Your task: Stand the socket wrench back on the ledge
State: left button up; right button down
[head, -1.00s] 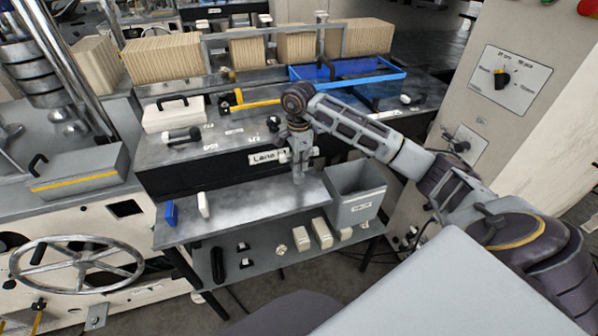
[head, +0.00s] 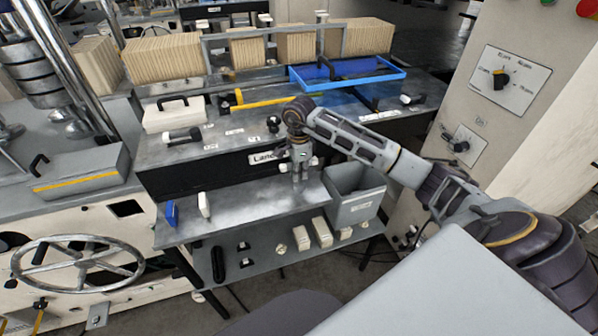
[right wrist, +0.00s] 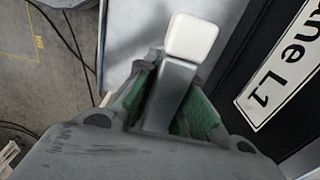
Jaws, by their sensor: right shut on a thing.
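My right gripper (head: 302,176) is shut on a grey bar with a white squared end, which I take to be the socket wrench. The right wrist view shows the wrench (right wrist: 178,72) between the green-padded fingers (right wrist: 174,108); its lower part is hidden by the gripper. In the head view the gripper points down just over the right part of the grey ledge (head: 250,207), in front of the black label face. I cannot tell whether the wrench touches the ledge. My left gripper is not in view.
A blue block (head: 171,213) and a white block (head: 204,205) stand at the ledge's left end. A grey bin (head: 352,205) adjoins its right end. The ledge's middle is clear.

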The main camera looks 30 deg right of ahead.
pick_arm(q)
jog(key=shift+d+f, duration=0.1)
pick_arm(e)
jog(key=shift+f, duration=0.1)
jog(key=c, duration=1.5)
grip_release()
